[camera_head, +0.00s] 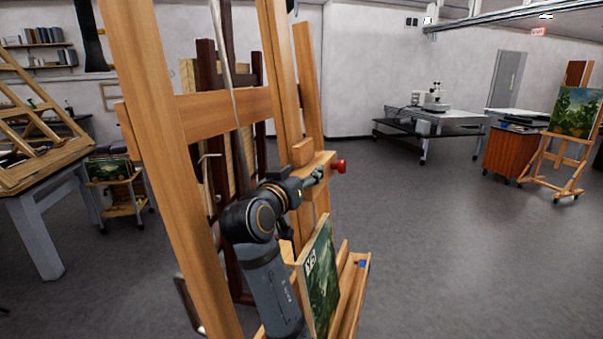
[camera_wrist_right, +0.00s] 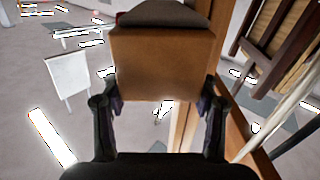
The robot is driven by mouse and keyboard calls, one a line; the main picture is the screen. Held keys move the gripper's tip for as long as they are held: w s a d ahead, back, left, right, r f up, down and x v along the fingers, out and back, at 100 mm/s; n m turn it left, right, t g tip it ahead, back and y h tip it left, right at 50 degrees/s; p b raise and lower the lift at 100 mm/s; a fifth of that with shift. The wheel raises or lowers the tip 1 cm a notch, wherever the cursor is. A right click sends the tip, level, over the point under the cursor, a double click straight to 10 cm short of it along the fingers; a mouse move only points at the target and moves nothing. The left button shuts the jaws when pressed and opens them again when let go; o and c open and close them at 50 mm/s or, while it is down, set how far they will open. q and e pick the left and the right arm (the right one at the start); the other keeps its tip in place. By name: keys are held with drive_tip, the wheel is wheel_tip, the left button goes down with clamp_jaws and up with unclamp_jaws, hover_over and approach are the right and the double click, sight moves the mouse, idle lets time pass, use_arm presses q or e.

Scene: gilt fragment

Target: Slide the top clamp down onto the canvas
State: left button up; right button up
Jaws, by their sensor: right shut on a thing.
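The top clamp (camera_head: 320,160) is a wooden block with a red knob (camera_head: 338,166) on the mast of the large wooden easel (camera_head: 150,120). The dark green painted canvas (camera_head: 321,278) stands on the easel's lower ledge, below the clamp. My right gripper (camera_head: 316,176) is at the clamp. In the right wrist view the clamp's block (camera_wrist_right: 162,65) sits between the two fingers of the right gripper (camera_wrist_right: 160,100), which is shut on it. The head view does not clearly show how wide the gap between clamp and canvas is. My left gripper is out of view.
A worktable (camera_head: 50,175) and a small cart (camera_head: 122,200) stand at the left. A bench with equipment (camera_head: 432,116), an orange cabinet (camera_head: 508,153) and another easel with a painting (camera_head: 575,112) stand at the right. The floor right of the large easel is clear.

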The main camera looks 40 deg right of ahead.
drive_tip(key=f+b, duration=0.5)
drive_tip(key=s+f+b, duration=0.1)
drive_tip(key=f+b, duration=0.3)
drive_tip(key=f, duration=0.2)
drive_tip(key=s+d+f+b, duration=0.1)
drive_tip(key=f+b, duration=0.4)
drive_tip(key=shift+f+b, duration=0.2)
drive_tip(key=shift+b, duration=0.1)
drive_tip(key=o, duration=1.7)
drive_tip(key=shift+d, duration=0.15)
drive_tip(key=shift+r, duration=0.1)
